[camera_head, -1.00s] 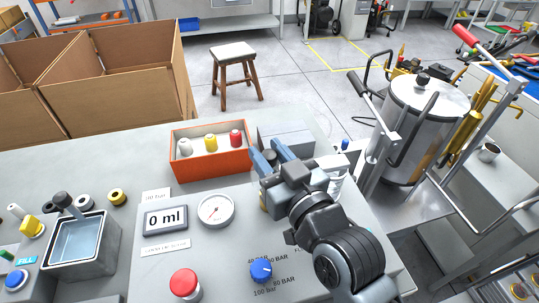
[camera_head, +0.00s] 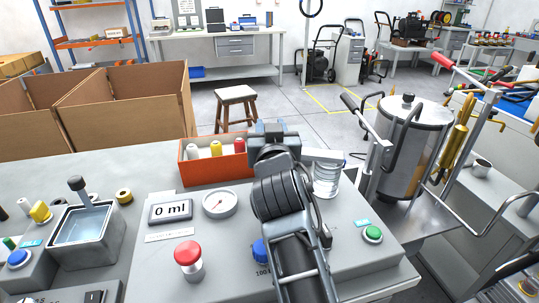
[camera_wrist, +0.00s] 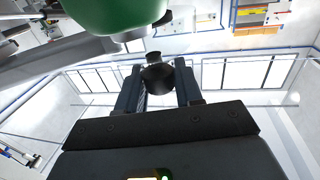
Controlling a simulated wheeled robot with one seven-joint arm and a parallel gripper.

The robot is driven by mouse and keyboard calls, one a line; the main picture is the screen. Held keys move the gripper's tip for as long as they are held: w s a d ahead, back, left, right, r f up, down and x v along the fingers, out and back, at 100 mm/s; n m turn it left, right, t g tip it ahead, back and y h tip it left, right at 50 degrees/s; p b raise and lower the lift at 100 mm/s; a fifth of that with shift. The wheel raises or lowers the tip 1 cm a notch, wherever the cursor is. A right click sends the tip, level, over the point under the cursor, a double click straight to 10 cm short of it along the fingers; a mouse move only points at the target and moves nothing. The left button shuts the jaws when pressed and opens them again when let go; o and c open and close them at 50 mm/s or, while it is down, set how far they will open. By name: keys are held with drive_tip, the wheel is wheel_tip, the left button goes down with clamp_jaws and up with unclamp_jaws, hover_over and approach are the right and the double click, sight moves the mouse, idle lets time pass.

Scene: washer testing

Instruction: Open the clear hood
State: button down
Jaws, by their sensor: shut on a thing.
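A clear cylinder (camera_head: 327,180), which looks like the clear hood, stands on the grey test bench under a grey block (camera_head: 325,155). My gripper (camera_head: 273,130) is just left of that block, raised above the bench behind the gauge. Its fingertips are hidden in the head view. In the wrist view, my gripper (camera_wrist: 158,82) has its two dark fingers on either side of a round black knob (camera_wrist: 157,76) and is shut on it. I cannot tell whether the knob belongs to the clear cylinder.
The panel has a gauge (camera_head: 219,203), a red button (camera_head: 188,256) and a green button (camera_head: 373,234). A metal tank (camera_head: 408,150) stands at right. In the wrist view, a green object (camera_wrist: 115,15) is close above the fingers.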

drive_tip(key=shift+w+d+f+m+h+b, duration=0.1)
drive_tip(key=shift+w+m+h+b, duration=0.65)
drive_tip(key=shift+b, duration=0.9)
drive_tip(key=shift+h, duration=0.35)
drive_tip(key=c, duration=0.9)
unclamp_jaws()
drive_tip(key=shift+o, duration=0.2)
drive_tip(key=shift+s, duration=0.1)
drive_tip(key=shift+s, duration=3.85)
